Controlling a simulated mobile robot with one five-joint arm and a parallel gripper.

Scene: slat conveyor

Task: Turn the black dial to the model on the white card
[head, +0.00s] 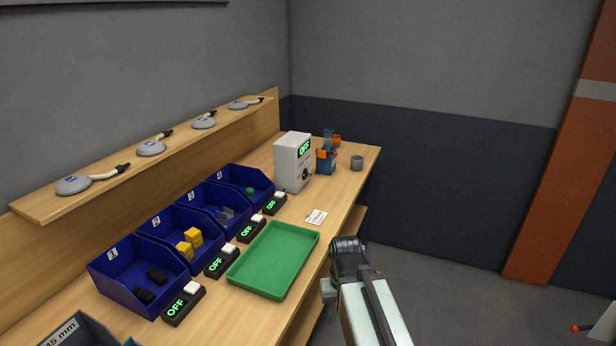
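The black dial (306,174) is on the front of a light grey box (288,160) towards the far end of the bench. A green display (304,149) above the dial reads OFF. The white card (316,216) lies on the bench in front of the box; its print is too small to read. My arm reaches in from the bottom, with its dark end (347,248) just off the bench's right edge, beside the green tray. The fingers of my gripper cannot be made out. The dial is farther away and to the left of my arm's end.
A green tray (274,261) lies on the bench. Several blue bins (118,262) line the back, with small OFF displays (221,262) before them.

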